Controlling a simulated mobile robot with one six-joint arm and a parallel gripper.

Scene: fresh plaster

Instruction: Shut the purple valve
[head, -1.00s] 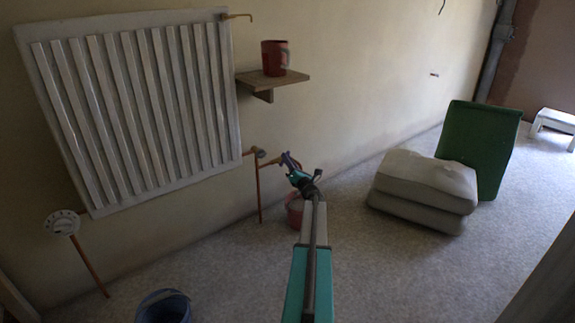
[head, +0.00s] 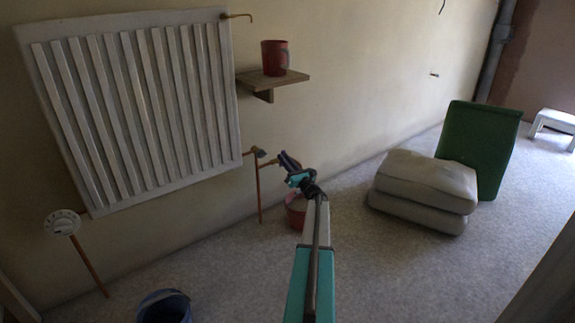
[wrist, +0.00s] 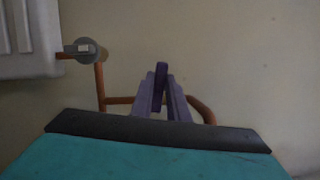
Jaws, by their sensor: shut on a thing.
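The purple valve's lever (wrist: 161,72) stands upright in the wrist view, between the two pale purple fingers of my gripper (wrist: 160,98). My gripper is shut on it. The copper pipe (wrist: 118,100) runs behind the fingers and bends down at the right. The valve's body is hidden behind the fingers. In the head view my gripper (head: 290,163) is at the valve, right of the radiator and low by the wall. The lever and fingers are hard to tell apart there.
A radiator (head: 135,110) hangs at left, with a grey fitting (head: 258,152) at its lower corner. A white dial (head: 62,222) is at lower left. A red bucket (head: 296,208) stands below my wrist. A red mug (head: 274,58) sits on a shelf. Cushions (head: 420,190) lie at right.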

